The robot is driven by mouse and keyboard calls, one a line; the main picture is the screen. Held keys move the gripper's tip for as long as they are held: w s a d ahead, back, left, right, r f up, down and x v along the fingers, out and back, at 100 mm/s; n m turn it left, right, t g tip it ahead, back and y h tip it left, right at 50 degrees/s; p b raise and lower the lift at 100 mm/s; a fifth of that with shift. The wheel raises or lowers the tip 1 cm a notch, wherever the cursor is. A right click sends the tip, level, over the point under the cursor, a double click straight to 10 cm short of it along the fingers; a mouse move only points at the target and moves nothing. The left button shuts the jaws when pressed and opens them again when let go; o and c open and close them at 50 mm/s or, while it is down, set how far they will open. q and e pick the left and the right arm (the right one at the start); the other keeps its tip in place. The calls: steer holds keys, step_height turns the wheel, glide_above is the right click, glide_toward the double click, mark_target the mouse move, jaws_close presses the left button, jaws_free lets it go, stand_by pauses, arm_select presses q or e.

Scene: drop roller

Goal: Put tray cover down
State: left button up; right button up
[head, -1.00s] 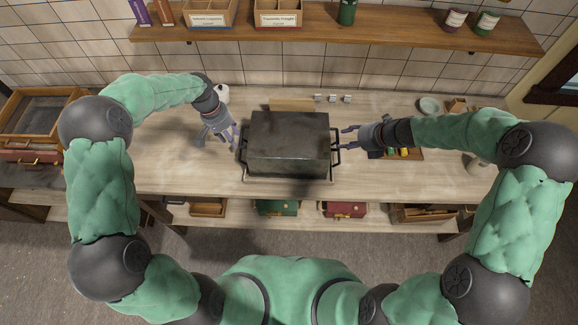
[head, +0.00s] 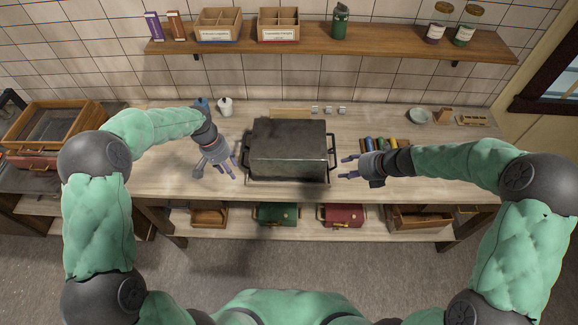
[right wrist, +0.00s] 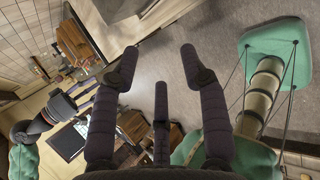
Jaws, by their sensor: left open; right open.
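The tray cover (head: 288,150) is a dark grey metal box with a side handle at each end. It sits level on the tray (head: 290,183), whose thin rim shows at the front on the workbench. My left gripper (head: 218,172) is open and empty, left of the cover and apart from its left handle (head: 246,158). My right gripper (head: 346,167) is open and empty, just right of the cover and in front of its right handle (head: 333,150). In the right wrist view its spread fingers (right wrist: 159,62) hold nothing. Whether the cover sits fully flush is hard to tell.
Several coloured bottles (head: 385,145) lie behind my right gripper. A bowl (head: 418,116) stands at the back right, a white jar (head: 225,106) at the back left. A shelf (head: 330,40) with boxes runs above. The bench left of my left gripper is clear.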

steer(key=v, duration=1)
steer(key=shift+w+d+r, duration=0.3)
